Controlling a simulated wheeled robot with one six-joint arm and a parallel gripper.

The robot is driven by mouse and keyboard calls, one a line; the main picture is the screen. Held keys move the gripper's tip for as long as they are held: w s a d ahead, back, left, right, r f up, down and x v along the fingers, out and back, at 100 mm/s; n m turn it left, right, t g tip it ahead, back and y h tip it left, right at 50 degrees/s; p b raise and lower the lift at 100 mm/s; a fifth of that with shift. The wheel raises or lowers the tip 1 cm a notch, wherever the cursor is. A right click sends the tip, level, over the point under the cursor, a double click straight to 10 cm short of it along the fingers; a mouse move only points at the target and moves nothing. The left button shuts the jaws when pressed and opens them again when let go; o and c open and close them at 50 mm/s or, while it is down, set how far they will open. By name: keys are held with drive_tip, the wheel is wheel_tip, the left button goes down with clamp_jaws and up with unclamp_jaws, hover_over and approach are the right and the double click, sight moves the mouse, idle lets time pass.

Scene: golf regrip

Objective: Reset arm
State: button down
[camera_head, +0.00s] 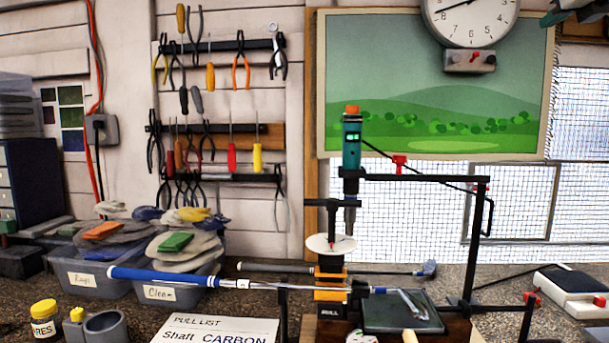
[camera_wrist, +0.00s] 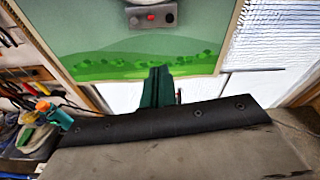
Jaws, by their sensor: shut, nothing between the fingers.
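In the wrist view my gripper (camera_wrist: 157,72) has its dark green fingers together, with nothing between them. They point up at the green landscape picture on the wall. In the head view, a dark green and grey part at the top right corner, beside the clock, appears to be the end of my arm. A golf club (camera_head: 165,277) with a blue grip lies across a black and orange holder (camera_head: 330,290), apart from my arm.
A teal upright tool (camera_head: 351,150) stands over the holder on a black frame (camera_head: 425,177). It seems to show at the left of the wrist view (camera_wrist: 58,117). A wall clock (camera_head: 470,22) hangs near my arm. Two grey bins (camera_head: 100,279) stand left. A white device (camera_head: 575,290) sits right.

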drive_tip(key=s+a+f+n+g+y, duration=0.1)
drive_tip(key=s+a+f+n+g, duration=0.15)
drive_tip(key=f+n, duration=0.5)
drive_tip(key=s+a+f+n+g+y, duration=0.1)
drive_tip(key=a+f+n+g, duration=0.3)
drive_tip(key=f, duration=0.7)
drive_tip(key=s+a+f+n+g+y, duration=0.1)
drive_tip(key=s+a+f+n, duration=0.15)
drive_tip(key=f+n, duration=0.55)
drive_tip(key=s+a+f+n+g, duration=0.3)
drive_tip(key=s+a+f+n, duration=0.5)
drive_tip(key=s+f, duration=0.3)
drive_tip(key=s+a+f+n+g, duration=0.4)
drive_tip(key=s+a+f+n, duration=0.4)
drive_tip(key=s+f, duration=0.4)
wheel_tip(320, 180, down, 3)
drive_tip(key=shift+s+a+f, duration=0.15)
drive_tip(key=shift+s+a, duration=0.05)
drive_tip(key=shift+a, duration=0.55)
drive_tip(key=shift+n, duration=0.25)
